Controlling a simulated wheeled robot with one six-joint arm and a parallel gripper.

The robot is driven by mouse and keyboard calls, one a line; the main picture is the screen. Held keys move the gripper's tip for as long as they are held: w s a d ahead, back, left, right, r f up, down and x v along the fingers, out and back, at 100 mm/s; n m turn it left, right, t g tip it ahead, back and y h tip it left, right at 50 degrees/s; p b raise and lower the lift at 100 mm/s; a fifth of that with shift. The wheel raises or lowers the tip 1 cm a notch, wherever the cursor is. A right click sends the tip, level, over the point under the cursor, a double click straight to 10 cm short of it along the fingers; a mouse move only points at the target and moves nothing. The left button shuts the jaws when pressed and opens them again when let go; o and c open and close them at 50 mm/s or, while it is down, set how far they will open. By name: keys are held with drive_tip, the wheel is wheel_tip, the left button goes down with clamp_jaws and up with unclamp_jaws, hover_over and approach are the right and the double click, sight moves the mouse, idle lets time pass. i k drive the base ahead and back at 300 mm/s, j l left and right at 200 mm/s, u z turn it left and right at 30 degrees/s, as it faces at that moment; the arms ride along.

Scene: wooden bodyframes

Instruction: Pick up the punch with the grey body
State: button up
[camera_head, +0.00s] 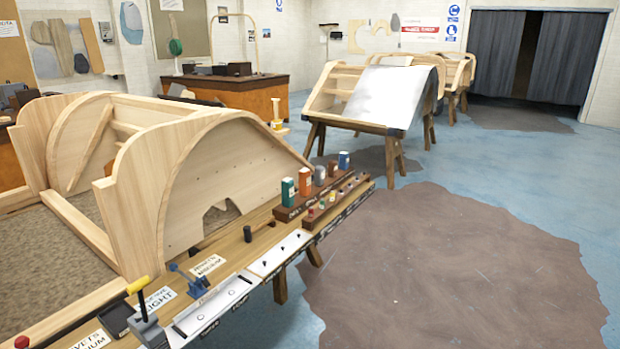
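A lever tool with a grey body (148,327) and a yellow-tipped handle stands on the wooden bench at the lower left; it looks like the grey punch. Its lower end is near the bottom edge of the picture. A similar tool with a blue body (193,284) stands behind it and to the right. A red knob (21,341) shows at the bottom left corner; what it belongs to is mostly out of view. My gripper is not in view.
A dark tray (117,317) and paper labels lie beside the grey punch. White strips (213,306) run along the bench's front edge. Wooden racks (312,201) hold several small containers farther right. A large wooden bodyframe (205,165) stands behind. The floor (450,270) at right is clear.

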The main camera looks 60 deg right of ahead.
sight(319, 173)
drive_tip(key=z, duration=2.25)
drive_tip(key=u, duration=2.5)
drive_tip(key=z, duration=2.5)
